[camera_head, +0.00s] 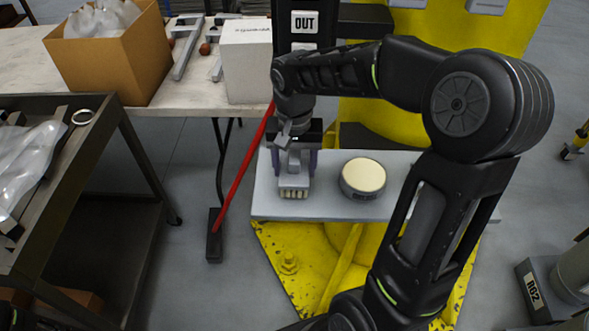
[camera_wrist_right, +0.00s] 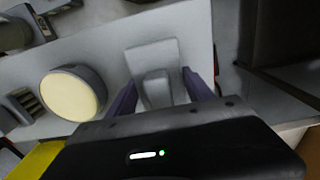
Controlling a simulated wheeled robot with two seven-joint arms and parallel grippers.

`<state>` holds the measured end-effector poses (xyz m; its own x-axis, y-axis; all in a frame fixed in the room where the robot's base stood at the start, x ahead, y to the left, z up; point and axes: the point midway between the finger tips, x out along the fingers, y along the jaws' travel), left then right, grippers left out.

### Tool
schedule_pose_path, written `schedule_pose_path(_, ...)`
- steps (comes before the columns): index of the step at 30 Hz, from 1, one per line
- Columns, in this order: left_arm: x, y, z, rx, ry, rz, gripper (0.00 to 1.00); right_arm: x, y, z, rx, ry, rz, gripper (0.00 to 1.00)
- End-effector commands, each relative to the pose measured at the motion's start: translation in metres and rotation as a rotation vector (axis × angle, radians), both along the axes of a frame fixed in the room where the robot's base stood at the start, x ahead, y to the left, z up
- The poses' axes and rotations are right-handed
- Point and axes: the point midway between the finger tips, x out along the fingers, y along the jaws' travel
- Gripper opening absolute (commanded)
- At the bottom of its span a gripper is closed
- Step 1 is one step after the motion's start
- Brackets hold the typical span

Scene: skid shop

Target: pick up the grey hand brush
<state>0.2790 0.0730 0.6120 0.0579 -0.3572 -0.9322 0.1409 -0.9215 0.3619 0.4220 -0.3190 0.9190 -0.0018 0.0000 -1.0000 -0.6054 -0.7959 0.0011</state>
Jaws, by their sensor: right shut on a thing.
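The grey hand brush (camera_head: 294,182) has a grey body and a row of pale bristles at its near end. It is at the left part of the grey shelf (camera_head: 335,209); I cannot tell whether it touches the shelf. My right gripper (camera_head: 295,163) reaches down over it, with a purple finger on each side, shut on it. In the right wrist view the brush (camera_wrist_right: 156,78) lies between the fingers of my right gripper (camera_wrist_right: 160,92). The gripper hides part of the brush. My left gripper is not in view.
A round tin with a cream top (camera_head: 363,177) stands right of the brush. A red-handled broom (camera_head: 241,176) leans left of the shelf. A workbench (camera_head: 185,96) with a cardboard box (camera_head: 108,62) and a white box (camera_head: 246,62) is behind left. A dark cart (camera_head: 88,145) stands at the left.

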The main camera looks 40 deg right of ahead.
Motion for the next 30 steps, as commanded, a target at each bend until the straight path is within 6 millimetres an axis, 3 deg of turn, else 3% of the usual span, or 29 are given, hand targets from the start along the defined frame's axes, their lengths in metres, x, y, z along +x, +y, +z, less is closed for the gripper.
schedule_pose_path(13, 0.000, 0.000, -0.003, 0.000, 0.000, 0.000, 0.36, 0.001, 0.000, 0.079, 0.000, -0.005, 0.000, 0.17)
schedule_pose_path(18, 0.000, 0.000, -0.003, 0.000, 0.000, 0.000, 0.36, 0.000, 0.000, 0.088, 0.000, -0.003, 0.000, 0.17)
schedule_pose_path(30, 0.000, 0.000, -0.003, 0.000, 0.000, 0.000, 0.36, 0.000, 0.000, 0.087, 0.000, -0.001, 0.000, 0.17)
